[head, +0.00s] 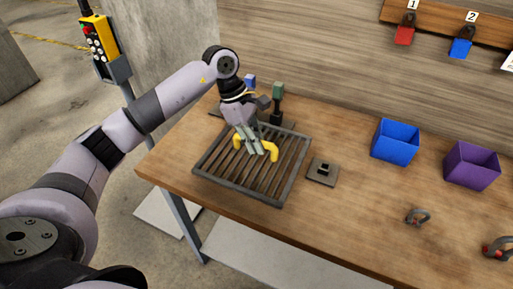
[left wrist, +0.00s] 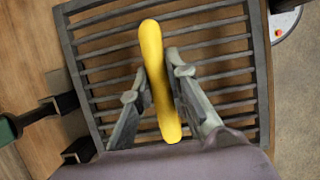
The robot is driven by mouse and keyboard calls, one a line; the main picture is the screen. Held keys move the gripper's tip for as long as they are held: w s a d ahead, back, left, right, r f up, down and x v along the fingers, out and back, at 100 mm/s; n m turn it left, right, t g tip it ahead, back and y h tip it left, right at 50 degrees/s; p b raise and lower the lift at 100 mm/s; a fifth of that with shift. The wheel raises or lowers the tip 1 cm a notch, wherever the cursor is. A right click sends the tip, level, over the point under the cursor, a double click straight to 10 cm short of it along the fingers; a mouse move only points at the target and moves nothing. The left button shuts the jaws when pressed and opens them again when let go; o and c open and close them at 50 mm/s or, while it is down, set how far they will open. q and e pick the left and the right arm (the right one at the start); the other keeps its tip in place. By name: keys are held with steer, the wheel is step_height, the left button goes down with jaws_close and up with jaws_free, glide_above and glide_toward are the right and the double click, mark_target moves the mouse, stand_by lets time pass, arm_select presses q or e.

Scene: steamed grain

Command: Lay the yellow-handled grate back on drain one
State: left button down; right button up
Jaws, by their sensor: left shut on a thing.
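The dark metal grate (head: 227,175) with the yellow handle (head: 273,152) is at the left part of the wooden table. My left gripper (head: 262,152) is over the middle of the grate, with its fingers shut on the yellow handle. In the left wrist view the yellow handle (left wrist: 153,60) lies between the two fingers (left wrist: 160,88), and the grate bars (left wrist: 107,40) spread behind it. Wood shows through between the bars. I cannot tell whether the grate touches the table. No drain can be made out. My right gripper is not in view.
A green-topped post (head: 277,95) and a blue-topped one (head: 250,82) stand behind the grate. A small dark plate with a knob (head: 322,171) lies right of it. Blue (head: 394,142) and purple (head: 471,165) bins and shackles (head: 418,217) are farther right. The front middle is clear.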

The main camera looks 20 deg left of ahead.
arm_select(q)
steer(key=shift+f, duration=1.6)
steer(key=c, duration=2)
jaws_free()
steer(key=shift+f, duration=0.2)
steer(key=o, duration=0.4)
steer(key=shift+r, duration=0.1)
steer(key=shift+o, duration=0.2)
